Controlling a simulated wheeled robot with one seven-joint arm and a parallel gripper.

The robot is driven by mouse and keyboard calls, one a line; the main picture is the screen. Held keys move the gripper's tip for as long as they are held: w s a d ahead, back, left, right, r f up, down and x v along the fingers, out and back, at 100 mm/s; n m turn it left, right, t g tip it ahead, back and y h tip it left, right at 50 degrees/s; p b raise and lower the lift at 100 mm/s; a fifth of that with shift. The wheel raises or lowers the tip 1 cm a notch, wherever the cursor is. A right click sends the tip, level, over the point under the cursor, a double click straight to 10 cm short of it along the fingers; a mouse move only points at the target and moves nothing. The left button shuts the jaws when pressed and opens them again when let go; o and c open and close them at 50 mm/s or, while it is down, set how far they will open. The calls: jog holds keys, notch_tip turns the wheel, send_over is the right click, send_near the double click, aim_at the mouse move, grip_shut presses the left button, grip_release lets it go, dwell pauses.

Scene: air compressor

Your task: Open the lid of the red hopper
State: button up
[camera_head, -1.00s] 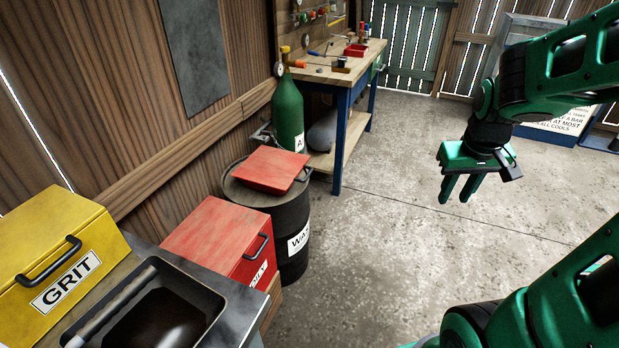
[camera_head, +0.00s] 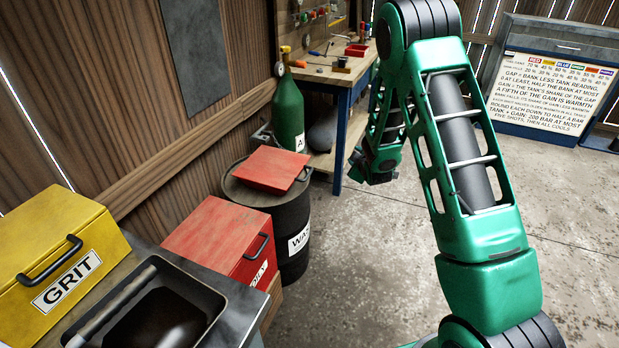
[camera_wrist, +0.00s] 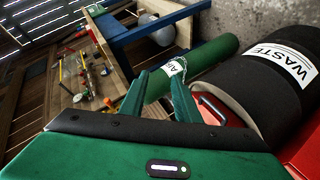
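Two red things could be the hopper. One is a red box (camera_head: 215,235) at the left with a dark handle and a partly hidden label. The other is a red slanted lid (camera_head: 270,169) with a dark handle, on top of the dark drum (camera_head: 290,225) marked WASTE. Both look shut. In the wrist view, the red lid (camera_wrist: 222,108) shows beyond my gripper, and the drum (camera_wrist: 255,85) is at the right. My gripper (camera_head: 370,170) is right of the drum, partly hidden by my arm. Its fingers (camera_wrist: 160,80) are apart and empty, touching nothing visible.
A green cylinder (camera_head: 287,112) stands behind the drum, by the workbench (camera_head: 343,90) with tools. A yellow GRIT box (camera_head: 50,255) and a dark tray (camera_head: 205,295) are at the front left. A sign (camera_head: 550,85) stands at the back right. The floor at right is clear.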

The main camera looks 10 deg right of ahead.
jog(key=w+a+f+n+t+y, duration=0.2)
jog(key=w+a+f+n+t, duration=0.15)
jog(key=a+f, duration=0.5)
jog(key=n+t+y, duration=0.3)
jog(key=n, duration=0.1)
send_near(308, 174)
jog(key=shift+n, duration=0.25)
jog(key=x, duration=1)
jog(key=shift+w+d+f, duration=0.1)
jog(key=shift+f, duration=0.3)
